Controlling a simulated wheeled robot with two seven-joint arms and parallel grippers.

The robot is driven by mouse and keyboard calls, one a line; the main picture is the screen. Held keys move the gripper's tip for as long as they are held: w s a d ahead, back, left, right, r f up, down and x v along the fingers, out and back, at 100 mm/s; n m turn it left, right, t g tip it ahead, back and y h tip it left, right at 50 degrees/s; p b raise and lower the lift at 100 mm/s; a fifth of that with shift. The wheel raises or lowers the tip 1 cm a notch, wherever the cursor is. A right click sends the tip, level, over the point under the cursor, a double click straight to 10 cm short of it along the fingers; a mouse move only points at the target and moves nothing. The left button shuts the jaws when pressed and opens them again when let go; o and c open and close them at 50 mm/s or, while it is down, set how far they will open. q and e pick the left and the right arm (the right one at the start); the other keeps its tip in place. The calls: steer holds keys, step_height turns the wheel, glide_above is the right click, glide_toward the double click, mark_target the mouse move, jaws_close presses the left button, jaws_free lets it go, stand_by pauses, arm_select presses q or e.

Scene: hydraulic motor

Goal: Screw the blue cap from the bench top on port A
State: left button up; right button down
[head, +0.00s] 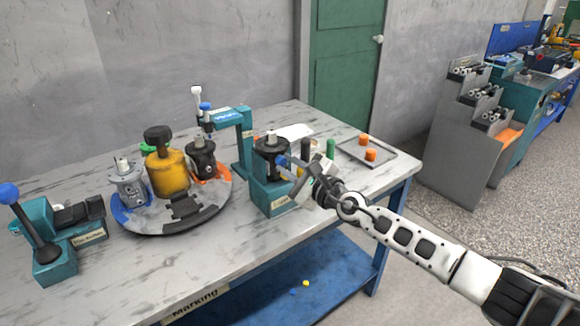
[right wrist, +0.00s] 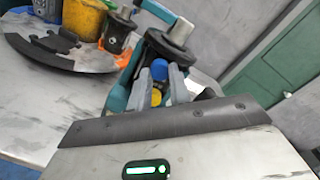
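A black motor (head: 271,144) with a metal shaft is held in a teal stand (head: 266,196) near the bench's right part. It also shows in the right wrist view (right wrist: 174,45). My right gripper (head: 291,163) is at the motor's right side. Its grey fingers (right wrist: 159,75) are on both sides of a blue cap (right wrist: 159,69) and look shut on it. The cap (head: 282,160) is against the motor's side; how far it sits on the port is hidden. A yellow piece (right wrist: 156,98) shows below it between the fingers. My left gripper is not in view.
A round turntable (head: 205,213) with a grey motor (head: 127,184), a yellow one (head: 167,172) and a dark one (head: 203,158) stands to the left. A tray (head: 381,153) with orange caps lies to the right. A blue-knobbed lever device (head: 50,245) stands at far left.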

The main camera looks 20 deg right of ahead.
steer(key=m, duration=0.3)
steer(key=c, duration=1.5)
jaws_free()
steer(key=shift+p+v, duration=0.35)
steer(key=shift+v, duration=1.4)
steer(key=o, duration=0.5)
steer(key=shift+o, duration=0.2)
